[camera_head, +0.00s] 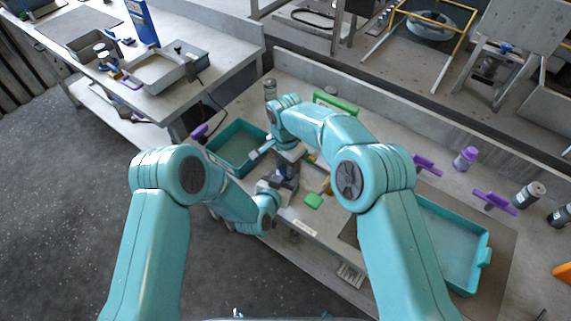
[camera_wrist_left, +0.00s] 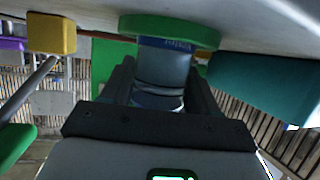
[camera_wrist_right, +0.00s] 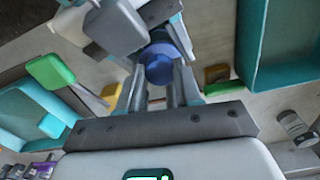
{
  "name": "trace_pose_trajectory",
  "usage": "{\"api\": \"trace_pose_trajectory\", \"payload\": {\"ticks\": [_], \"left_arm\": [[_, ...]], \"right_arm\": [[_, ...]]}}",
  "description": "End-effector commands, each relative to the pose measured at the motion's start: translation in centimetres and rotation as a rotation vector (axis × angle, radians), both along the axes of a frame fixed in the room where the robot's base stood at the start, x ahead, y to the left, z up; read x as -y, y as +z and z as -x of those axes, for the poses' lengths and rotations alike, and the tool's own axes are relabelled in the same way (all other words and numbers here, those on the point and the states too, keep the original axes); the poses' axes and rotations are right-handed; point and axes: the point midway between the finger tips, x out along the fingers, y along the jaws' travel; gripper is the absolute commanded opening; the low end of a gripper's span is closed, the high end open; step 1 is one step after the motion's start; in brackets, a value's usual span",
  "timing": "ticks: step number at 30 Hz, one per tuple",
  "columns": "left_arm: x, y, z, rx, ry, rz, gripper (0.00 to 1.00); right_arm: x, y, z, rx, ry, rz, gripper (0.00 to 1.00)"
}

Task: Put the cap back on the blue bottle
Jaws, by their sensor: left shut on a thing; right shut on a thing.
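The blue bottle (camera_wrist_left: 165,68) stands on a green disc (camera_wrist_left: 170,28) in the left wrist view, which shows the bench inverted. My left gripper (camera_wrist_left: 160,98) is shut around its body. In the head view the bottle (camera_head: 286,172) is mostly hidden between my two grippers. My right gripper (camera_wrist_right: 162,85) is shut on the blue cap (camera_wrist_right: 158,68), which lines up with the bottle in the right wrist view. I cannot tell whether cap and bottle touch. My right gripper (camera_head: 289,156) is above my left gripper (camera_head: 277,186) in the head view.
A teal tray (camera_head: 212,151) lies left of the grippers and another (camera_head: 487,262) at right. A green-handled tool (camera_head: 313,200) lies close to the bottle. Purple holders (camera_head: 427,166) and a purple-capped bottle (camera_head: 466,158) stand at right. A grey jar (camera_head: 270,90) stands behind.

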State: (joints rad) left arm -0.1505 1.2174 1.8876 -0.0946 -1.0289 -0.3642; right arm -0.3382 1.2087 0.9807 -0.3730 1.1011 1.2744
Motion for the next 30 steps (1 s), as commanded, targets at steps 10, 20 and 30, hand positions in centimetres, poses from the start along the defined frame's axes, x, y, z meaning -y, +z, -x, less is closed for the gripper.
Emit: {"api": "trace_pose_trajectory", "payload": {"ticks": [10,20,30], "left_arm": [[-0.2,-0.3,0.0,-0.006,0.004,-0.001,0.00],[-0.1,-0.2,0.1,-0.006,0.002,-0.001,0.00],[0.0,-0.2,0.1,-0.006,0.000,-0.002,0.00]], "right_arm": [[0.0,-0.2,0.2,-0.008,-0.005,0.002,0.59],[-0.1,1.1,0.1,-0.001,-0.005,0.000,0.59],[0.0,4.5,0.1,-0.001,-0.005,0.000,0.59]]}}
